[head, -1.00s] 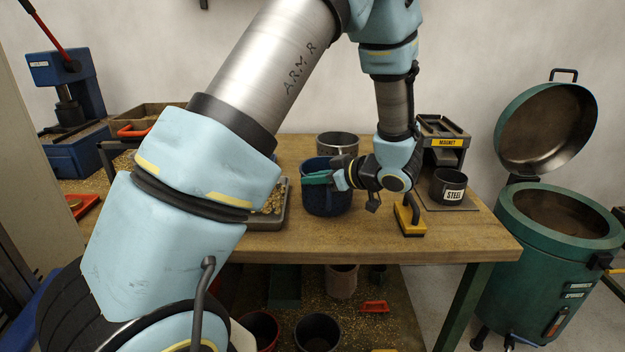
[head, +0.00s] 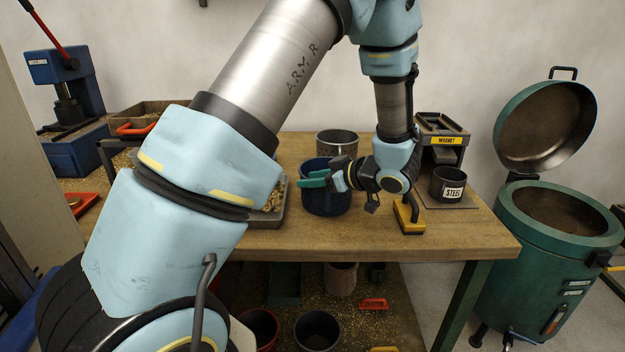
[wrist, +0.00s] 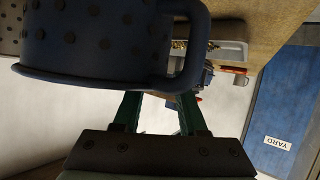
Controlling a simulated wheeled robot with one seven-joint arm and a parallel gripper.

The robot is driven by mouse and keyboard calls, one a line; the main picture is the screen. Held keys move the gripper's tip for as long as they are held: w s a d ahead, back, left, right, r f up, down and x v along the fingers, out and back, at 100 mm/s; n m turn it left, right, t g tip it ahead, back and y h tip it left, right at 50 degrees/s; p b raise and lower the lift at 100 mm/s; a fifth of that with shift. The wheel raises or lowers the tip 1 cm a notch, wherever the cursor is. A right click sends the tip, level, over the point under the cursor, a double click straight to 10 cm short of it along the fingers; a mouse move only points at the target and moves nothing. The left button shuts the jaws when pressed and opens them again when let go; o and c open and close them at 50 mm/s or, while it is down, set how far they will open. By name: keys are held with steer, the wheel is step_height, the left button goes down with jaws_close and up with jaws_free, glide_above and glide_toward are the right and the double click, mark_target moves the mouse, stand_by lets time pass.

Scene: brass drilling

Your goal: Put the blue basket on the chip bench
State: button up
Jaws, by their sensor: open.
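The blue basket (head: 325,205) stands upright on the wooden bench (head: 350,241), behind my gripper. In the wrist view its dark blue perforated wall (wrist: 95,40) and curved handle (wrist: 195,45) fill the upper left. My gripper (head: 313,183) is in front of the basket's upper part in the head view, with green fingers pointing left. In the wrist view the two fingers (wrist: 158,110) are apart, with nothing seen between them. They reach toward the handle; I cannot tell whether they touch it. My arm covers part of the bench's left side.
A perforated metal basket (head: 338,144) stands behind the blue one. A grey tray of chips (head: 268,217) is to its left. A yellow handled block (head: 410,216), a black STEEL cup (head: 447,184) and a magnet stand (head: 443,130) are to the right. A green lidded drum (head: 545,260) stands beyond.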

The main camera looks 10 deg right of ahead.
steer(key=b+v, duration=0.2)
steer(key=v, duration=1)
steer(key=w+a+r+m+h, duration=0.1)
steer(key=w+a+m+h, duration=0.1)
steer(key=w+h, duration=0.3)
steer(key=w+a+r+m+h, duration=0.1)
steer(key=w+a+m+h, duration=0.2)
steer(key=w, duration=0.5)
steer(key=s+a+f+m+g, duration=0.2)
steer(key=s+a+f+g, duration=0.1)
steer(key=s+a, duration=0.6)
steer(key=s+a+f+m+g, duration=0.3)
steer(key=s+a+g, duration=0.2)
steer(key=s+a, duration=0.4)
steer(key=a, duration=0.2)
steer(key=shift+a+f+g+h, duration=0.25)
steer(key=shift+a+g+h, duration=0.05)
steer(key=shift+a, duration=0.05)
steer(key=shift+s, duration=0.1)
